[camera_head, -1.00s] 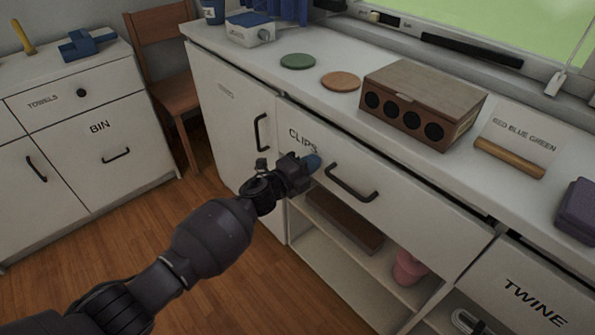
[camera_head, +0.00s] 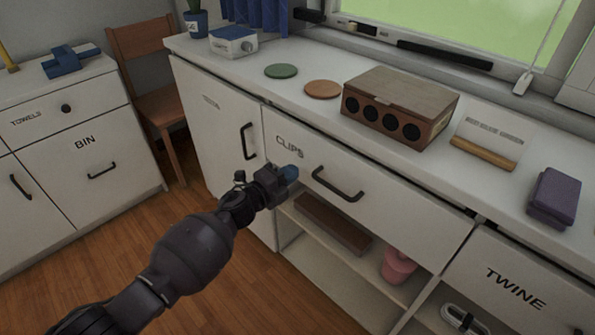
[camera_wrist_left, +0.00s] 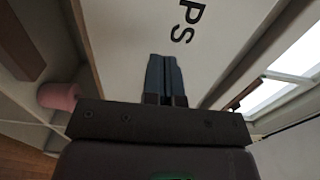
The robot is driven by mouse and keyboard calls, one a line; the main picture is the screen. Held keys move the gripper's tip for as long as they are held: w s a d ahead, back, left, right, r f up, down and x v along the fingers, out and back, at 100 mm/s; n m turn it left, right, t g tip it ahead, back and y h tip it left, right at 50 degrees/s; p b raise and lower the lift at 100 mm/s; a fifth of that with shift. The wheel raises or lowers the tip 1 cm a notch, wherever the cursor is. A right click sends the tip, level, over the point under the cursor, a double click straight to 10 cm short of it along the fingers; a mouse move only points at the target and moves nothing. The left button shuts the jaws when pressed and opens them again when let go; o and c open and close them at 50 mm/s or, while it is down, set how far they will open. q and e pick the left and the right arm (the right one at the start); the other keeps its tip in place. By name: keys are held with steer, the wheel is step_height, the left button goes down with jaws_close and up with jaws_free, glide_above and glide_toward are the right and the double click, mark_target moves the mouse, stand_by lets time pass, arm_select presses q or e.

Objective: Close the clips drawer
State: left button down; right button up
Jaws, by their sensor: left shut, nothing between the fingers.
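The clips drawer (camera_head: 371,191) is a white front with the label CLIPS and a black bar handle (camera_head: 337,185). Its front looks about level with the cabinet faces beside it in the head view. My left gripper (camera_head: 291,172) is shut and empty, with its blue fingertips at the drawer front, left of the handle and below the label. In the left wrist view, the shut fingers (camera_wrist_left: 165,78) point at the white drawer front (camera_wrist_left: 140,35), near the letters PS. I cannot tell whether they touch it. My right gripper is not in view.
Below the drawer is an open shelf with a brown box (camera_head: 333,224) and a pink pot (camera_head: 398,266). The twine drawer (camera_head: 520,290) is at the right. On the counter stand a wooden box (camera_head: 400,105), two coasters and a purple block (camera_head: 554,198).

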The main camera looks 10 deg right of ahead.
arm_select(q)
steer(key=shift+s+a+n+y+p, duration=0.5)
steer(key=shift+s+a+n+p, duration=0.55)
steer(key=shift+s+a, duration=2.65)
step_height(320, 180, up, 6)
steer(key=w+a+n+t+y, duration=0.2)
steer(key=a+n+t, duration=0.15)
steer(key=n, duration=0.35)
steer(key=s+a+r+n+t+y+p, duration=0.1)
steer(key=s+a+n+y+p, duration=0.25)
steer(key=s+n, duration=0.25)
steer(key=s+a+f+n+g+y+p, duration=0.1)
steer(key=s+a+n, duration=0.3)
steer(key=s, duration=0.8)
steer(key=s+a+f+n+g+y+p, duration=0.2)
steer(key=s+a, duration=0.5)
steer(key=s, duration=0.5)
steer(key=s+a+f+n+g+y+p, duration=0.2)
steer(key=s+a+f+n+y+p, duration=0.1)
steer(key=s, duration=1)
steer(key=a+f+n+y, duration=0.1)
steer(key=a+f+n, duration=0.1)
steer(key=a+n, duration=0.1)
steer(key=shift+a, duration=0.35)
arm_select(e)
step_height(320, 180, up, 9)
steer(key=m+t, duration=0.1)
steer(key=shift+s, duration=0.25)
